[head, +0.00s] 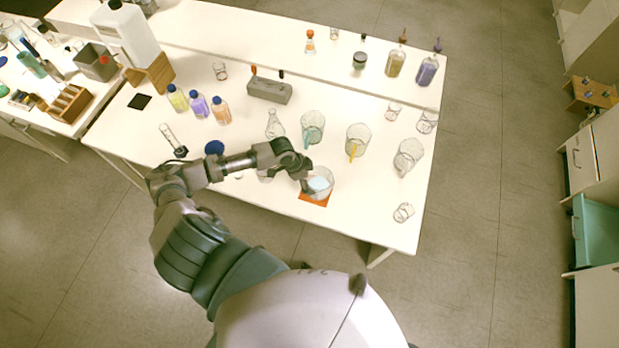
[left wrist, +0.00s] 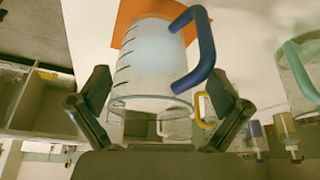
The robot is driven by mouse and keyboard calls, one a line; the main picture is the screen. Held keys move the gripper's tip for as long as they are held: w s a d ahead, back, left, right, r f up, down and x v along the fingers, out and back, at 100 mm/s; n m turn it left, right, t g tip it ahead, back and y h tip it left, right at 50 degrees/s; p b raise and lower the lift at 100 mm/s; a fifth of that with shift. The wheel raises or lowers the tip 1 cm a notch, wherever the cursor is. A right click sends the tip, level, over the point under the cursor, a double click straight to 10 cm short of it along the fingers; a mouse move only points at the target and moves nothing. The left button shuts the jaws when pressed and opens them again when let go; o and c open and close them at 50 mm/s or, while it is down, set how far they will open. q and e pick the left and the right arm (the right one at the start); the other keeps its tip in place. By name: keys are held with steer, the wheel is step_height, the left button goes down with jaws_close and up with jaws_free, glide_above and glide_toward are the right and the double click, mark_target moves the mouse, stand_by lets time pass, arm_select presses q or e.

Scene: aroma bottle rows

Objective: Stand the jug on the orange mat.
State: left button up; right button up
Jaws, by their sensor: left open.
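The clear jug (head: 321,181) with graduation marks stands upright over the orange mat (head: 314,202) near the table's front edge. In the left wrist view the jug (left wrist: 150,62) has a blue handle, and the orange mat (left wrist: 124,18) shows past its base. Whether its base rests fully on the mat is hard to tell. My left gripper (head: 305,178) is at the jug's left side in the head view. In the left wrist view the open fingers of the left gripper (left wrist: 160,85) are on either side of the jug, with gaps visible. My right gripper is not in view.
Jugs with a teal handle (head: 312,126) and a yellow handle (head: 357,142) stand behind, and another clear jug (head: 408,156) to the right. A flask (head: 274,124) and small beaker (head: 403,212) are nearby. Coloured bottles (head: 199,105) stand left. The front right table area is mostly clear.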

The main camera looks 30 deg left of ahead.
arm_select(q)
steer(key=shift+d+v, duration=0.4)
steer(key=shift+v, duration=5.7)
steer(key=s+d+f+n+t, duration=0.1)
steer(key=s+d+f, duration=0.25)
steer(key=d, duration=0.35)
steer(key=s+d+f+n, duration=0.1)
steer(key=s+d+f, duration=0.25)
steer(key=d, duration=0.25)
steer(key=s+a+n+y, duration=0.2)
steer(key=s+n+y, duration=0.1)
steer(key=s+n, duration=0.5)
steer(key=s+f+m+g, duration=0.1)
steer(key=s+f, duration=0.1)
steer(key=f, duration=1.2)
steer(key=s+f+m+g, duration=0.1)
steer(key=s+f, duration=0.1)
steer(key=f, duration=1.2)
steer(key=s+a+f, duration=0.3)
steer(key=s+f, duration=1.1)
steer(key=s, duration=0.2)
steer(key=shift+f+g+y, duration=0.4)
steer(key=shift+s+a+f, duration=0.15)
steer(key=shift+s+a, duration=0.15)
steer(key=shift+c, duration=0.2)
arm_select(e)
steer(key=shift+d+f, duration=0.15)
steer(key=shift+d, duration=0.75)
